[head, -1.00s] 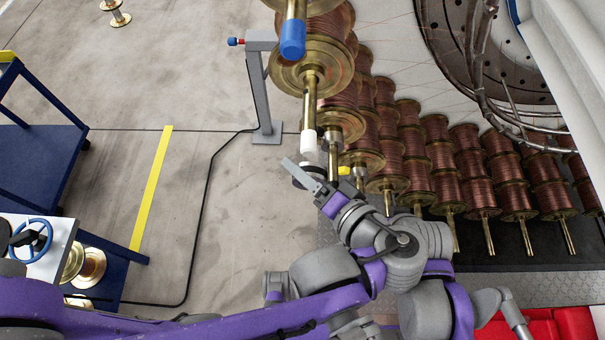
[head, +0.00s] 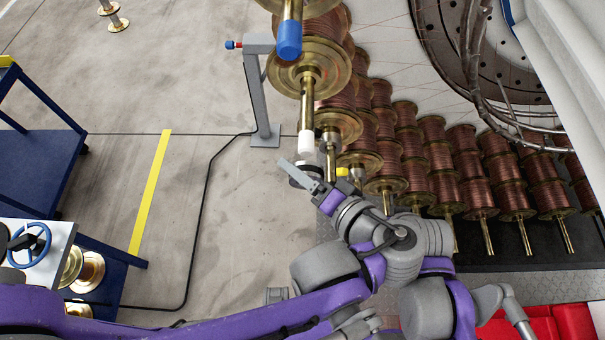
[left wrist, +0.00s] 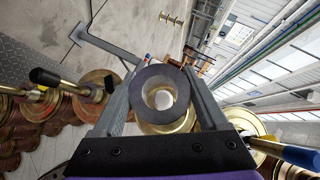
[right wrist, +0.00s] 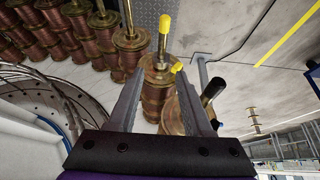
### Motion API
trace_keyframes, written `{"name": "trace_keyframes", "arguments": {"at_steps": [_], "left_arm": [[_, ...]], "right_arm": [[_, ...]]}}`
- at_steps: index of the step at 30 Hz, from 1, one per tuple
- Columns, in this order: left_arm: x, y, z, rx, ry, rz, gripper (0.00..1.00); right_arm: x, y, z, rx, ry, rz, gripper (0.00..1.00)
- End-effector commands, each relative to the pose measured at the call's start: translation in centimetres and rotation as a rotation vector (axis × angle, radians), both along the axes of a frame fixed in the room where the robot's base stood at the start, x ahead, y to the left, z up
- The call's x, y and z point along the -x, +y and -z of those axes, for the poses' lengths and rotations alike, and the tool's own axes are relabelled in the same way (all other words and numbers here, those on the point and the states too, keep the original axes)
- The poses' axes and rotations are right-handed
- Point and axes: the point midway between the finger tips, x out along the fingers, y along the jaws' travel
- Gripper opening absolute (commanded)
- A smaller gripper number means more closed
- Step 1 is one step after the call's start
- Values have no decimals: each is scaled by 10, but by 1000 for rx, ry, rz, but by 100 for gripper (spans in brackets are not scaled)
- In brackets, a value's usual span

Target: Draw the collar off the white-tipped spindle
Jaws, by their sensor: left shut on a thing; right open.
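The white-tipped spindle (head: 306,143) points down toward the front in the head view, below a brass-flanged copper spool. My left gripper (head: 305,174) is just beyond its tip, shut on the dark grey collar (head: 298,182). In the left wrist view the collar (left wrist: 138,100) sits between the fingers, and the white tip (left wrist: 163,98) shows through its hole. The collar appears off the tip's end with a small gap, roughly in line with it. My right gripper (right wrist: 160,90) is open and empty in the right wrist view.
Neighbouring spindles have a blue tip (head: 289,40), a yellow tip (right wrist: 165,22) and a black tip (right wrist: 213,88). A grey post (head: 262,95) stands left of the spools.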

Motion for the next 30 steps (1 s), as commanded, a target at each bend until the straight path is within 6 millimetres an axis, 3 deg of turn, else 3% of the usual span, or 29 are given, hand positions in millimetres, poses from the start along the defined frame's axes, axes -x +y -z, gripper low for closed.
{"name": "trace_keyframes", "arguments": {"at_steps": [1, 5, 10, 30], "left_arm": [[-5, -2, 2, -9, -7, -21, 0], [-5, 6, 1, -10, -7, -22, 0], [-5, 25, 0, -8, -7, -19, 0], [-5, 105, -1, -4, -5, -14, 0]], "right_arm": [[-12, 6, -20, -9, 0, -16, 50], [-13, 7, -24, -9, -3, -17, 50], [-21, 9, -41, -12, -9, -22, 50], [-36, 6, -80, -5, -43, -17, 50]]}}
